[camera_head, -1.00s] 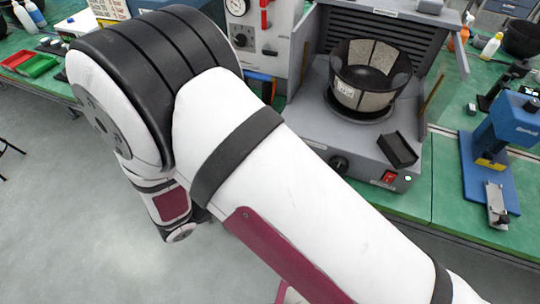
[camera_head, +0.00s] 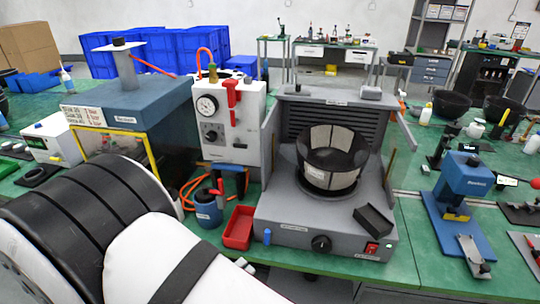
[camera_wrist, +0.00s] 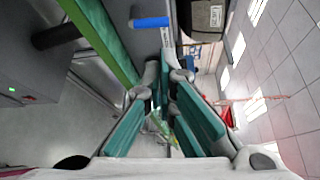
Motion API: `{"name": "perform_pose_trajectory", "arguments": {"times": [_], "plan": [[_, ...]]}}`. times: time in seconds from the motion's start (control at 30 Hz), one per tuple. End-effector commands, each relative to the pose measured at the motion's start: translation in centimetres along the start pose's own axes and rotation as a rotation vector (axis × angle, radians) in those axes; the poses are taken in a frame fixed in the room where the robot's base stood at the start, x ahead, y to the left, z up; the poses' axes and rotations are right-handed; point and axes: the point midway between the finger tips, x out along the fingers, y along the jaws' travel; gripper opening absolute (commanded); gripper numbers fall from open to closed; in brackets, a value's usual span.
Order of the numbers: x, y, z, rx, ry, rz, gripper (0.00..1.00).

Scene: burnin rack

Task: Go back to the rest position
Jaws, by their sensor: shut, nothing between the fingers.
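My gripper (camera_wrist: 166,78) shows in the wrist view, its teal-padded fingers brought together with nothing held between them. It is in free air, apart from the green bench edge (camera_wrist: 105,35) on the left of that view. In the head view my arm lies across the lower left, in front of the bench, and my gripper is out of the picture there.
The green bench (camera_head: 405,240) carries a grey machine (camera_head: 295,228) with a dark mesh basket (camera_head: 332,155), a red bin (camera_head: 238,228), a blue cup (camera_head: 208,212), a white gauge panel (camera_head: 232,125) and a blue press (camera_head: 465,180). Blue crates (camera_head: 185,50) stand behind.

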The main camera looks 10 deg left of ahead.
Motion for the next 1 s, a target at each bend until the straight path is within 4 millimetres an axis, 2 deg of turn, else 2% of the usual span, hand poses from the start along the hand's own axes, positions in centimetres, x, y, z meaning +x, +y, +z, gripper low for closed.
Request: {"name": "perform_pose_trajectory", "arguments": {"times": [0.07, 0.17, 0.37, 0.5, 0.7, 1.0], "plan": [[0.3, -0.4, 0.0, 0.015, 0.013, 0.003, 0.0], [1.7, -2.2, -0.4, 0.099, 0.085, 0.021, 0.0], [6.5, -8.4, -3.4, 0.442, 0.372, 0.066, 0.0], [9.2, -12.5, -6.7, 0.72, 0.591, 0.067, 0.0], [11.4, -17.3, -11.8, 1.129, 0.901, 0.02, 0.0], [11.7, -22.5, -19.0, 1.76, 1.347, -0.154, 0.0]]}}
